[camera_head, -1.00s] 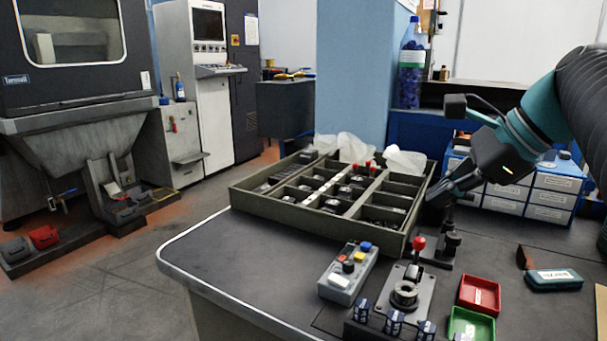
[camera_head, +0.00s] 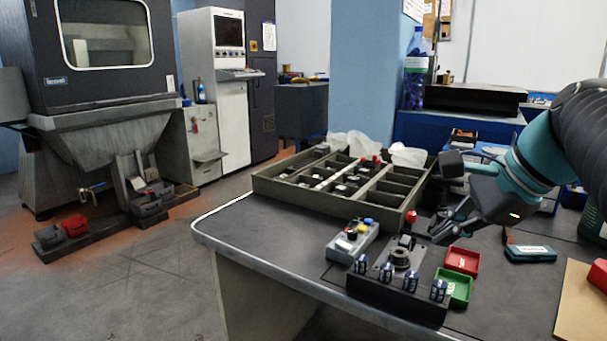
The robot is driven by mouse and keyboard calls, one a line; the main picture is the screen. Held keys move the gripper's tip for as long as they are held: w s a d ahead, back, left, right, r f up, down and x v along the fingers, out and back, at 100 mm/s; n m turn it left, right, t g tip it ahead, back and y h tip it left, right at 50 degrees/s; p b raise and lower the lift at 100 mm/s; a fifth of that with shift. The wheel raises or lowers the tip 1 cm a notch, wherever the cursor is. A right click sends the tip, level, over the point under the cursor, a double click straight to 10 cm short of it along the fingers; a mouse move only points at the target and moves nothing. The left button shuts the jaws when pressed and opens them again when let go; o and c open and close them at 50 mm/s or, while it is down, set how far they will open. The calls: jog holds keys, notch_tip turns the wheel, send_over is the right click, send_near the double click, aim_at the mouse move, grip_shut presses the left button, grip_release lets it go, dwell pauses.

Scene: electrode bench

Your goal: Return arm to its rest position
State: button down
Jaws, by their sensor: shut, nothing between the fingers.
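My gripper (camera_head: 443,228) hangs above the right part of the dark bench, at the end of my teal and black arm. Its fingers are shut and I see nothing held in them. It is just right of a grey compartment tray (camera_head: 330,208) and above a small red tray (camera_head: 463,260). The fingertips are small and dark in this view.
A fixture (camera_head: 400,258) with several small dark blocks stands at the bench front. A button box (camera_head: 353,240) is left of it, a green tray (camera_head: 455,285) right. A dark green case (camera_head: 530,254) and a brown board (camera_head: 585,305) lie farther right. The bench's left corner is clear.

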jog(key=s+a+f+n+h, duration=0.2)
jog(key=s+f+n, duration=0.3)
jog(key=f+n, duration=0.3)
jog(key=s+a+f+n+h, duration=0.2)
jog(key=s+f+n, duration=0.3)
jog(key=f+n, duration=0.4)
notch_tip(320, 180, down, 2)
jog(key=shift+a+f+n, duration=0.25)
jog(key=shift+a+n, duration=0.05)
jog(key=shift+a, duration=0.35)
